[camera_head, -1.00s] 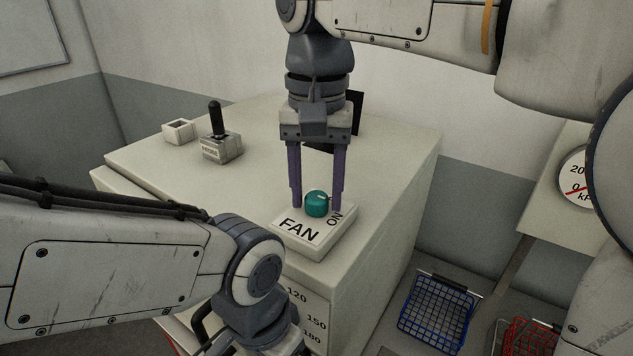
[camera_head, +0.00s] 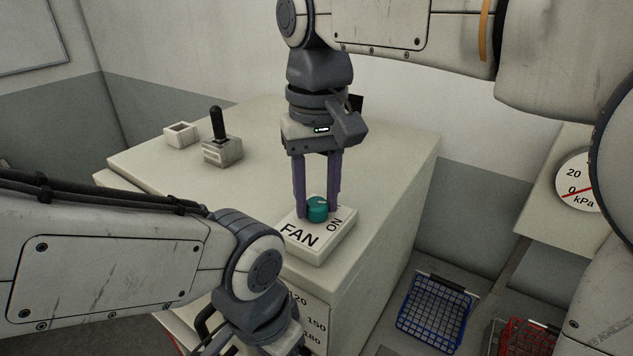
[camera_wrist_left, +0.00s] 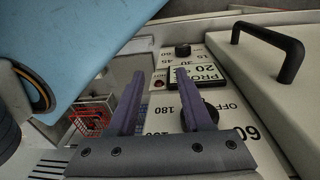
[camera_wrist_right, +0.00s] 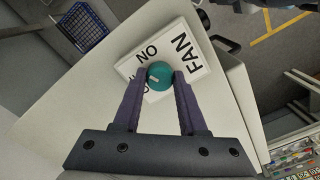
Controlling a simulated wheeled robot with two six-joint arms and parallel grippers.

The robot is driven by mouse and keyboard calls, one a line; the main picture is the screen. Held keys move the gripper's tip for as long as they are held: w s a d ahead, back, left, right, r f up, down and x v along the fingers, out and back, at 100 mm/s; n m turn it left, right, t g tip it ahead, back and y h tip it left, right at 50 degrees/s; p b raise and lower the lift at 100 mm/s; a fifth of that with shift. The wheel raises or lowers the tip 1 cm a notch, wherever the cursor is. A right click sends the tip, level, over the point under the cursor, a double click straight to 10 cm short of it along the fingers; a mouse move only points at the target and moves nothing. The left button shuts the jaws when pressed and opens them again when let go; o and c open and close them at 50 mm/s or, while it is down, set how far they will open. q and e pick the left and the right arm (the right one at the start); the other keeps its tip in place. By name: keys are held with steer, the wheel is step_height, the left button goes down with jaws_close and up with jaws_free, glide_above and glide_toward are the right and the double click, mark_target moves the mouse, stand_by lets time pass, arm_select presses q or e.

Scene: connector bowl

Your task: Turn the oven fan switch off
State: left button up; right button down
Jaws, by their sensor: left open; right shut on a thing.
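The fan switch is a teal round knob (camera_head: 318,211) on a pale plate (camera_head: 318,251) lettered FAN and ON, on top of the white oven cabinet. My right gripper (camera_head: 317,208) points straight down with its purple fingers closed on the knob's sides. In the right wrist view the knob (camera_wrist_right: 160,76) sits between the fingertips, with a white mark on its top. A second label there is partly hidden by a finger. My left gripper (camera_wrist_left: 157,95) is open and empty in the left wrist view, facing the front panel with its dials.
A lever box (camera_head: 222,152) and a small white open box (camera_head: 181,134) stand on the cabinet top. A blue wire basket (camera_head: 435,313) and a red one (camera_head: 527,338) are at lower right. A black handle (camera_wrist_left: 270,50) is near my left gripper.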

mark_target(316, 201)
steer(key=n+p, duration=0.1)
steer(key=n, duration=0.5)
steer(key=shift+r+p, duration=0.1)
steer(key=shift+p, duration=0.3)
steer(key=n+p, duration=0.1)
steer(key=n, duration=0.5)
steer(key=shift+n, duration=0.4)
steer(key=shift+c, duration=2.2)
jaws_free()
step_height(316, 201, up, 10)
steer(key=shift+r, duration=0.2)
